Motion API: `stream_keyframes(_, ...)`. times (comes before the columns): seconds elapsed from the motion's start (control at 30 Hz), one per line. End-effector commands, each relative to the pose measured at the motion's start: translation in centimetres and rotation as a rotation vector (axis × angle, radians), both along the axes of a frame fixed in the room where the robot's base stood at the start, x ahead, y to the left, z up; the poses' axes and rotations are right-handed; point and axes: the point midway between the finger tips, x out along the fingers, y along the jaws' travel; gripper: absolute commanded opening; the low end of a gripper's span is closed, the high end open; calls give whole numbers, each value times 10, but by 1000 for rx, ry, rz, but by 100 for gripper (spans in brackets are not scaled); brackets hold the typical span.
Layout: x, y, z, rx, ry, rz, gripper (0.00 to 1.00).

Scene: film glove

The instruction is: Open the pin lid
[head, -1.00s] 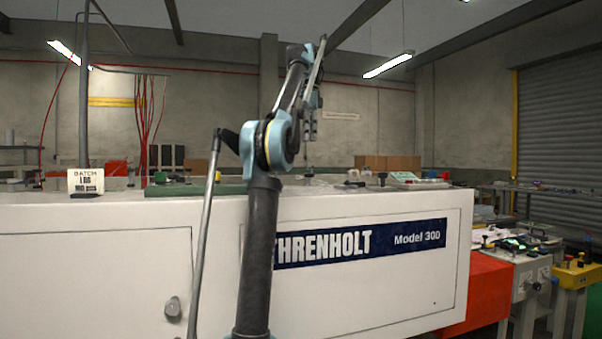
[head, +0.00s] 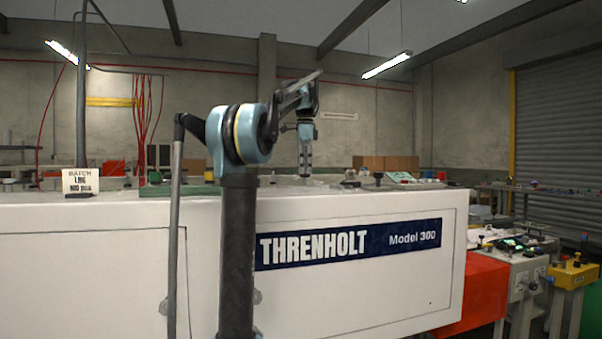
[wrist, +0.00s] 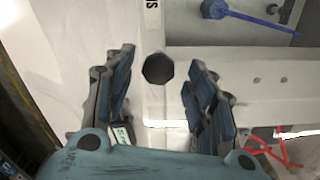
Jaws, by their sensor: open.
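My gripper (head: 305,168) hangs pointing down just above the top of the long white machine (head: 360,285). In the wrist view its two blue-padded fingers (wrist: 159,90) are spread apart with nothing between the pads. A dark, many-sided knob (wrist: 158,69) shows in the gap between the fingers, on or by a pale strip. It may belong to the pin lid, but I cannot tell the lid's outline for sure. In the head view this knob is too small to make out. I cannot tell the height between fingertips and knob.
In the wrist view a blue rod with a dark head (wrist: 245,17) lies at the upper right, and thin red pieces (wrist: 275,150) lie at the lower right. In the head view a batch sign (head: 81,182) and a green strip (head: 180,190) are on the machine's left top.

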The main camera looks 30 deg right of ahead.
Motion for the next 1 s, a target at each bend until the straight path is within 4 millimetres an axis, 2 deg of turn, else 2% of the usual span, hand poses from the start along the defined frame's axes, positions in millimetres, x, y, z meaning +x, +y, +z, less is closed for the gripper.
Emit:
stream_keyframes(0.17, -1, -1, -10, 0, 0, -2, 51)
stream_keyframes(0.47, -2, -2, -12, 0, 0, -3, 51)
stream_keyframes(0.57, -2, -2, -11, 0, 0, -3, 32)
stream_keyframes(0.7, -2, -2, -11, 0, -1, -4, 1)
stream_keyframes(0.87, -1, -2, -10, -2, 0, -2, 0)
stream_keyframes(1.0, 5, 6, 0, -18, 5, 9, 0)
